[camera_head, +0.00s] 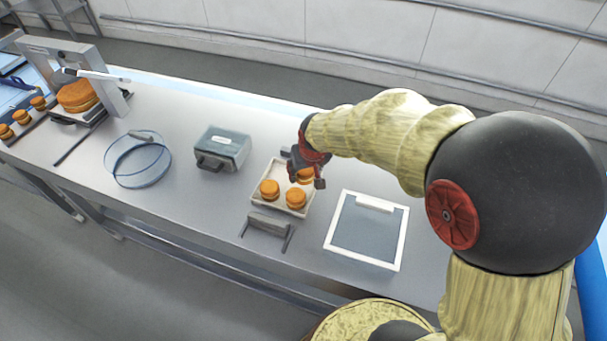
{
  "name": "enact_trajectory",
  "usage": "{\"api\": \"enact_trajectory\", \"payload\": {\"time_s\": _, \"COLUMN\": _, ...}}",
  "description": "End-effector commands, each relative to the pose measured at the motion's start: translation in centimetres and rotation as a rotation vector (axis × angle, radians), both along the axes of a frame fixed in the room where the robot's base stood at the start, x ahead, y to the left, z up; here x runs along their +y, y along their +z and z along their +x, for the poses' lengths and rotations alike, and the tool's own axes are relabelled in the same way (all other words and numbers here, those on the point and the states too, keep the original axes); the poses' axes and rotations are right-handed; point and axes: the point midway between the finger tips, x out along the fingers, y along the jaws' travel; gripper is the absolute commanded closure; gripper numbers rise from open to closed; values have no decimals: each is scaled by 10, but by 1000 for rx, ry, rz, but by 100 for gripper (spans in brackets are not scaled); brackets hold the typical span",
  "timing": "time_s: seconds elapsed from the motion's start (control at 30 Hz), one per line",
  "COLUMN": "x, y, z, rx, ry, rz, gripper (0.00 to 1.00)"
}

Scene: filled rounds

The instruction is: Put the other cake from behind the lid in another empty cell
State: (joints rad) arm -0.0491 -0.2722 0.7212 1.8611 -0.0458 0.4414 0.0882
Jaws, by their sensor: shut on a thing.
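My gripper (306,176) is over the back right part of a small pale tray (279,209). It is shut on an orange-brown cake (305,173), which the fingers partly cover. I cannot tell whether this cake touches the tray. Two similar cakes sit in the front of the tray, one on the left (269,189) and one on the right (296,198). A white-framed grey panel with a handle (367,231), perhaps the lid, lies right of the tray.
A grey box with a dark handle (222,148) and a clear round hoop (137,160) stand left. A low grey stand (268,226) is in front of the tray. A metal frame (110,82) with larger cake (77,96) stands far left. The table between is clear.

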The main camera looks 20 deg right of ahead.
Motion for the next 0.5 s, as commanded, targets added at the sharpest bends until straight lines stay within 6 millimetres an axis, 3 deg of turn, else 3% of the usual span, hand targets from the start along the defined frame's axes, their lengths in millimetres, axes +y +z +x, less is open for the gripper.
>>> {"api": "enact_trajectory", "payload": {"time_s": 0.23, "x": -13, "y": -41, "z": 38, "rx": 2, "ry": -1, "rz": 0, "gripper": 65}}
{"api": "enact_trajectory", "payload": {"time_s": 0.5, "x": -19, "y": -59, "z": 53, "rx": -1, "ry": 0, "rz": 0, "gripper": 65}}
